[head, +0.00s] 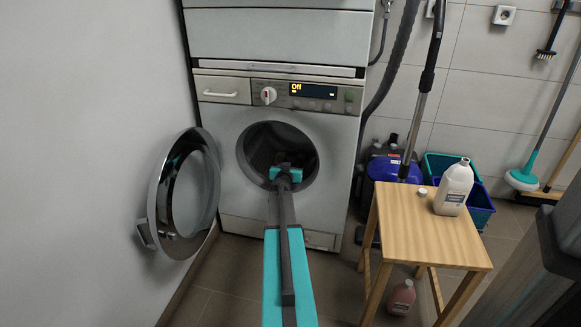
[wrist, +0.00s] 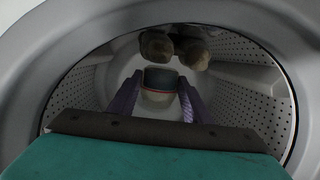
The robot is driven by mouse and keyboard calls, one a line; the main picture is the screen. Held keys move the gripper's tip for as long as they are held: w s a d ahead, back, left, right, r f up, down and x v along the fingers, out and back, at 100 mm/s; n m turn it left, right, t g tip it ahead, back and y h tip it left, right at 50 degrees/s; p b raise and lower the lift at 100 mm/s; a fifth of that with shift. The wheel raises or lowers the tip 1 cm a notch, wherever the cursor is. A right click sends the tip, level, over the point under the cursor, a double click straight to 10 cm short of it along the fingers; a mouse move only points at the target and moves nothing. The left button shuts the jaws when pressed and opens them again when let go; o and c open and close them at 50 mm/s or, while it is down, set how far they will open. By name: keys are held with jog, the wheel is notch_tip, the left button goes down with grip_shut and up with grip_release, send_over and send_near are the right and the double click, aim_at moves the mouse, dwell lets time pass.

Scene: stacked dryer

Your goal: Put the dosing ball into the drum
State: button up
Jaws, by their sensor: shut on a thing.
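The drum (wrist: 248,100) is a perforated metal cavity behind the round opening of the white front-loading machine (head: 225,205), and it fills the wrist view. My gripper (wrist: 160,84) reaches into the drum through the opening. Its two purple-grey fingers are shut on a small rounded thing, which looks like the dosing ball (wrist: 159,96). It has a dark upper part, a thin red line and a pale lower part. In the head view my gripper's wrist (head: 286,174) is at the opening; the fingertips and the ball are hidden there.
The round door (head: 208,190) stands open at left. Brownish-grey lumps (wrist: 156,45) lie farther in the drum. A wooden stool (head: 405,228) with a white bottle (head: 454,188) and a small white cap (head: 422,192) stands at right. Teal and blue bins (head: 482,212) are behind it.

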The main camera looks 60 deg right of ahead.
jog(key=shift+f, duration=0.3)
jog(key=o, duration=1.1)
jog(key=shift+r, duration=0.15)
jog(key=shift+r, duration=0.25)
jog(key=shift+p+v, duration=1.75)
jog(key=shift+v, duration=4.25)
